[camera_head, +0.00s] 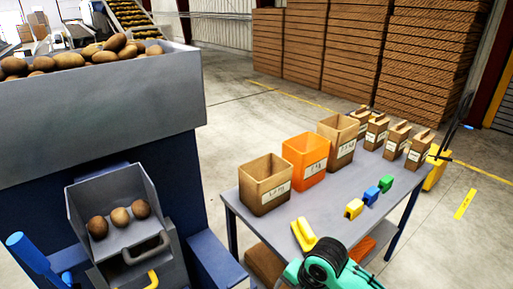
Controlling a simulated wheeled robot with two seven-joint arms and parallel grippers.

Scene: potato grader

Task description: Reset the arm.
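A teal and black rounded object (328,268) is cut off by the bottom edge, at the near end of the grey table (313,213). At the lower left, a grey metal hopper (107,191) on the blue machine holds three potatoes (120,217) in a row.
The table carries a brown box (265,186), an orange box (306,160), more brown boxes and small yellow, blue and green blocks. A large potato bin (100,97) fills the left. Brown stacks (350,50) stand behind. Floor (225,120) between is clear.

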